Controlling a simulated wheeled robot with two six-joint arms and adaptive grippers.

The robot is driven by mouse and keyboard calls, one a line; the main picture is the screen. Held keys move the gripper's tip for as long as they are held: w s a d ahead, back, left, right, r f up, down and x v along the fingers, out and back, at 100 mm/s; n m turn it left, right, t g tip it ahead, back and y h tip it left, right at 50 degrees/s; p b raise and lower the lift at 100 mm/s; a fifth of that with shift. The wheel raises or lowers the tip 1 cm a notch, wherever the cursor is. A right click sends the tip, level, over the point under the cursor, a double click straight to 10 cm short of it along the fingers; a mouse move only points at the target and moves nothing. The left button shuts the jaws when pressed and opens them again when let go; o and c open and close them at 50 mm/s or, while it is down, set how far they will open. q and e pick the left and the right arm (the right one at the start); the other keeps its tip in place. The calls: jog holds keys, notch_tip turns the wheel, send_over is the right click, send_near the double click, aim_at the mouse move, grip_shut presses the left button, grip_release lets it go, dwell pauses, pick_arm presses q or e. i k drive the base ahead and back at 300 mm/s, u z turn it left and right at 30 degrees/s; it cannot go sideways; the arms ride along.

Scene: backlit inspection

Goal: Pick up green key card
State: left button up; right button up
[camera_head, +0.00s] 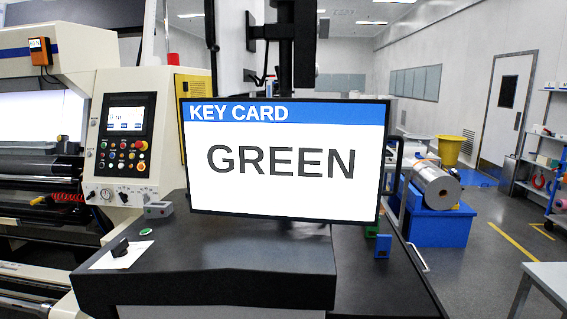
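A small green upright piece (371,231), which may be the green key card, stands on the dark console top by the lower right corner of the monitor. It is mostly hidden, and its full shape cannot be told. A blue upright card-like piece (382,246) stands just in front of it and to its right. The monitor (280,195) reads "KEY CARD" on a blue band and "GREEN" in large grey letters. Neither of my grippers is in view.
The dark console (210,260) fills the lower middle. A white plate with a black knob (121,250) and a small grey box (158,210) sit on its left. A machine control panel (124,140) stands left. A grey table (548,278) is at lower right, with open floor behind.

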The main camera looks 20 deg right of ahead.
aim_at(370, 232)
jog(key=z, duration=0.5)
jog(key=k, duration=1.2)
jog(key=z, duration=1.4)
jog(key=i, duration=0.9)
jog(key=u, duration=0.7)
jog(key=i, duration=0.45)
jog(key=u, duration=0.45)
